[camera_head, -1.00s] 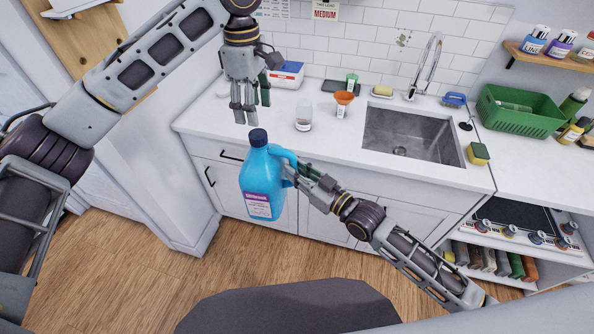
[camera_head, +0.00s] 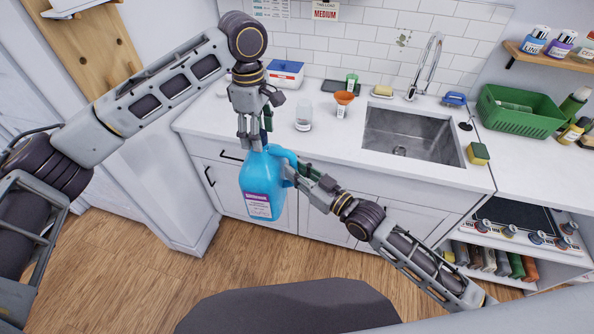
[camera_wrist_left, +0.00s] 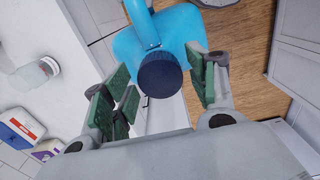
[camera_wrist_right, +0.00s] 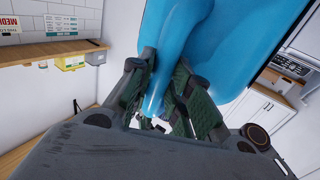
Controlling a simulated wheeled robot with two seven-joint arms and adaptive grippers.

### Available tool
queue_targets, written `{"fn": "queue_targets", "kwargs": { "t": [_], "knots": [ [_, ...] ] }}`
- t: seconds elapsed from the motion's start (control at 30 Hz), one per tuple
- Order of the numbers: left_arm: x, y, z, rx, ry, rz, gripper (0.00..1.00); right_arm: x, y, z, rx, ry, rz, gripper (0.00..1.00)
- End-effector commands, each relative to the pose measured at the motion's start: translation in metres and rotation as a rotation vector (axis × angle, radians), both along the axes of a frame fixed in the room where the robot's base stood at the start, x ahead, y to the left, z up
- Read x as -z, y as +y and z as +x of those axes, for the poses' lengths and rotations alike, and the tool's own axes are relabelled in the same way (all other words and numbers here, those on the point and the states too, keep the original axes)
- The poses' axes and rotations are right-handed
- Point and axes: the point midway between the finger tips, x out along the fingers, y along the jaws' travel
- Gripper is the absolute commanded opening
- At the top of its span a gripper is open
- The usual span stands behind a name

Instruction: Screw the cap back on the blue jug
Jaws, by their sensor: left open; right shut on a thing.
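The blue jug (camera_head: 262,182) with a purple and white label hangs upright in front of the counter. My right gripper (camera_head: 294,173) is shut on its handle, and the right wrist view shows green finger pads around the blue handle (camera_wrist_right: 177,45). My left gripper (camera_head: 253,144) points down at the jug's top. In the left wrist view its open fingers (camera_wrist_left: 160,85) stand on both sides of the dark cap (camera_wrist_left: 160,74), with gaps showing. The cap sits on the jug's neck; how tight it is cannot be told. In the head view the left fingers hide the cap.
The white counter (camera_head: 330,140) is behind the jug, with a clear bottle (camera_head: 303,115), an orange funnel (camera_head: 344,99) and a white-blue box (camera_head: 286,74). A sink (camera_head: 412,134) and green basket (camera_head: 520,112) are farther right. The floor below the jug is clear.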

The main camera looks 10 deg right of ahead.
Motion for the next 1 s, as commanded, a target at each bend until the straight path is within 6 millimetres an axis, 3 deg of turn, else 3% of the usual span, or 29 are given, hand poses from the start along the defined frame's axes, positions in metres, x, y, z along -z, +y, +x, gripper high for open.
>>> {"fn": "queue_targets", "kwargs": {
  "t": [0.37,0.73,1.0],
  "knots": [
    [0.0035,-0.0001,-0.0001,0.000,0.000,-0.001,0.58,-0.0017,0.0002,0.0001,0.000,-0.003,0.003,0.00],
    [0.0033,0.0000,-0.0001,0.000,0.000,-0.001,0.12,-0.0017,0.0002,0.0001,0.000,-0.003,0.003,0.00],
    [0.0036,-0.0001,-0.0001,0.048,0.000,-0.001,0.10,-0.0017,0.0002,0.0001,0.000,-0.003,0.003,0.00]
  ]
}}
